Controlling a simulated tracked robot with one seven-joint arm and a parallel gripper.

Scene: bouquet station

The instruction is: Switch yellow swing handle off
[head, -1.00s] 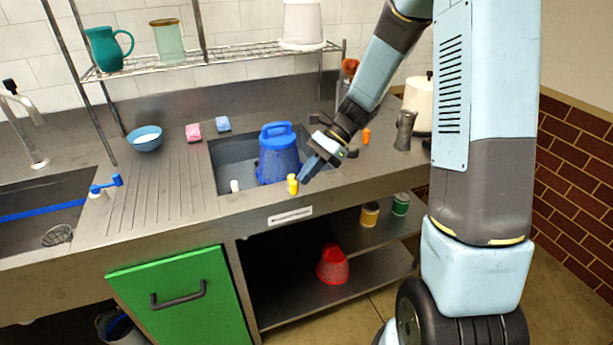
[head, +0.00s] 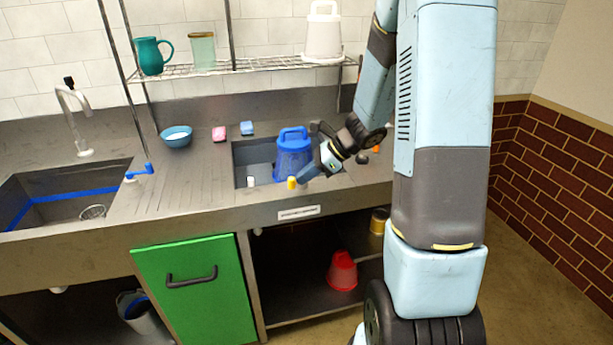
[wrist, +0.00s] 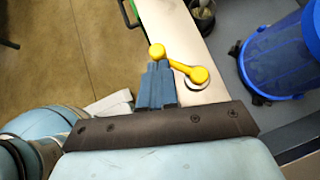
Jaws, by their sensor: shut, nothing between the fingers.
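The yellow swing handle (head: 292,183) stands on the front rim of the counter, before the small basin. In the wrist view the yellow swing handle (wrist: 180,66) shows a round pivot on a pale disc at right and an arm reaching left to a ball end. My gripper (head: 300,180) is shut and empty, just right of the handle in the head view. In the wrist view my gripper's blue fingertips (wrist: 158,66) are right by the ball end; I cannot tell whether they touch it.
A blue lidded bucket (head: 293,158) stands in the small basin close behind the handle. A blue swing handle (head: 140,172) is by the left sink. The ribbed drainboard is clear.

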